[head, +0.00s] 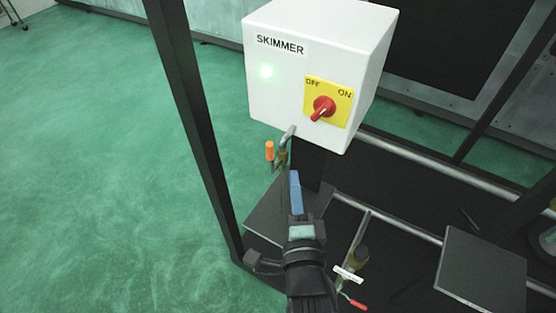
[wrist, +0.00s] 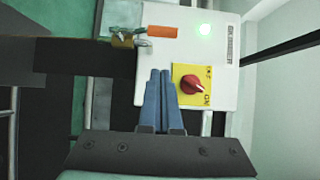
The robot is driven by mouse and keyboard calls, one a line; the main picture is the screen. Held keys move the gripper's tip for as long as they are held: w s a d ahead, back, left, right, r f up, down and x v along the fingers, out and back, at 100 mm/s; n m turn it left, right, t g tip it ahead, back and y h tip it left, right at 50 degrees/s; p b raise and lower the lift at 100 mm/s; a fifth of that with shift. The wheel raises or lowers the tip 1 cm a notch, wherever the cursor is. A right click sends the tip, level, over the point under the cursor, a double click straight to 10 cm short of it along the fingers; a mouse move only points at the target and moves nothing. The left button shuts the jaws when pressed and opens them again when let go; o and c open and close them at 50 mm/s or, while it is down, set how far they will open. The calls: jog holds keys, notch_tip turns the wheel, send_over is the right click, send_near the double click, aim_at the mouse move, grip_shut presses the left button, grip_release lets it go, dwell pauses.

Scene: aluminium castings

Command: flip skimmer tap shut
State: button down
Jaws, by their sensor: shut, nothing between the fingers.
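The white skimmer box (head: 310,70) carries a lit green lamp and a red rotary knob (head: 324,107) on a yellow OFF/ON plate. Below its lower edge is the tap, with an orange handle (head: 270,151) standing upright beside a brass body (head: 282,157) and a bent grey pipe. In the wrist view the orange handle (wrist: 163,31) lies sideways, with the brass body (wrist: 122,40) to its left. My gripper (head: 294,174) has its blue fingers together and empty. It is below and right of the tap in the head view, apart from the handle. In the wrist view my gripper (wrist: 160,73) points toward the handle.
A black frame post (head: 190,120) stands left of the box. Grey rails (head: 400,207) and a dark flat panel (head: 483,268) lie to the right. A second valve with a red handle (head: 354,301) and white tag (head: 348,273) is low down. Green floor is open at left.

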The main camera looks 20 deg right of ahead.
aim_at(270, 152)
jog(key=shift+w+a, duration=0.2)
jog(key=shift+w, duration=0.75)
jog(key=shift+w+a, duration=0.15)
jog(key=shift+w, duration=0.8)
jog(key=shift+w+a, duration=0.2)
jog(key=shift+w, duration=0.75)
jog(key=shift+w+a+r+n+g, duration=0.25)
jog(key=shift+w+a+n+g, duration=0.05)
jog(key=shift+n, duration=0.2)
jog(key=shift+w+a+r+n+g+p, duration=0.2)
jog(key=shift+w+a+n+g+p, duration=0.1)
jog(key=shift+w+n+g+p, duration=0.15)
jog(key=w+a+f+n+g+h+b, duration=0.2)
jog(key=w+a+f+n+g+b, duration=0.2)
jog(key=w+n+g, duration=0.3)
jog(key=shift+a+f+n+g+h, duration=0.45)
jog(key=shift+a+n+g, duration=0.25)
jog(key=shift+n, duration=0.15)
